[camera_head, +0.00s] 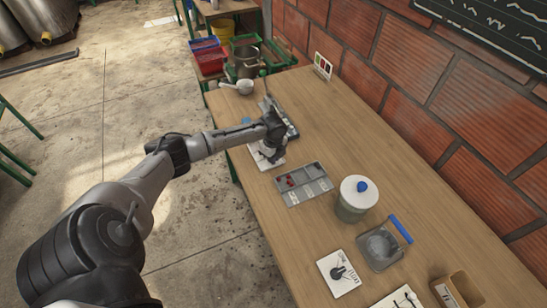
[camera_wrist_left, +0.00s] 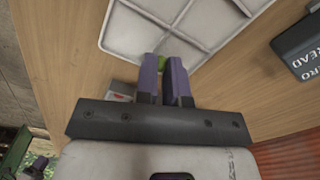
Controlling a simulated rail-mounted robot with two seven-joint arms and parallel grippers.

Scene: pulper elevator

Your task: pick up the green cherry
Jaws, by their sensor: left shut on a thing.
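The green cherry (camera_wrist_left: 162,63) shows as a small green patch between the fingertips of my left gripper (camera_wrist_left: 164,66) in the left wrist view. The purple fingers are closed on it and hide most of it. The fingertips are over the edge of a pale gridded tray (camera_wrist_left: 190,24); I cannot tell whether the cherry touches it. In the head view my left gripper (camera_head: 270,152) is low over a white tray or board (camera_head: 262,160) near the table's left edge, and the cherry is hidden there. My right gripper is not in view.
A grey compartment tray (camera_head: 316,188) with red cherries lies nearer me. A brick wall (camera_head: 410,110) borders the table's right side. The table's middle (camera_head: 325,125) is clear.

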